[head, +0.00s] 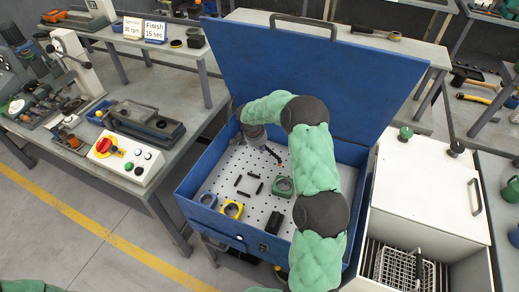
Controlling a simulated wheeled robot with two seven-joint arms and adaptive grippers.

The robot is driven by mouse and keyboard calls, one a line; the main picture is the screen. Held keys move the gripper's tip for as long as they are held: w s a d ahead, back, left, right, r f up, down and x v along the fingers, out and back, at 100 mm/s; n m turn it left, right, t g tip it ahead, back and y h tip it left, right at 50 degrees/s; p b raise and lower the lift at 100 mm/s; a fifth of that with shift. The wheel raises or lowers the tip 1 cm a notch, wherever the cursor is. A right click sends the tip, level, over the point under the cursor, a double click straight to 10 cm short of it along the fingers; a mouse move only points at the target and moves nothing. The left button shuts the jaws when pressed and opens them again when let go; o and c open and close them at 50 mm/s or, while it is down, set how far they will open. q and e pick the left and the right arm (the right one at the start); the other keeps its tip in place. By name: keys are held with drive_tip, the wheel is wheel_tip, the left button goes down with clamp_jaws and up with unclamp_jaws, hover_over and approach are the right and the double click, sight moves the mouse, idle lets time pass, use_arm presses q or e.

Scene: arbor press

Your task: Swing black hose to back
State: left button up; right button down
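A blue parts washer (190,203) stands in the middle of the head view with its lid (225,65) raised. Its floor is a light perforated tray. My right arm reaches over it from the bottom and bends left. My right gripper (275,157) points down into the back left of the tub. A dark slim piece with a small reddish tip shows at its fingers. I cannot tell whether this is the black hose or part of the gripper. No other clear length of black hose shows in the tub. My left gripper is out of view.
In the tub lie a green ring (284,195), a yellow ring (232,210), a blue ring (207,199), several short black bars and a black block (273,222). A white cabinet (428,190) stands right, a workbench with a control box (126,160) left.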

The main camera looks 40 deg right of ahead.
drive_tip(key=d+n+t+b, duration=0.1)
drive_tip(key=d+n, duration=0.2)
drive_tip(key=d, duration=0.4)
drive_tip(key=shift+w+d+n+b, duration=0.2)
drive_tip(key=shift+w+n+b, duration=0.05)
drive_tip(key=shift+n+b, duration=0.05)
idle(0.5)
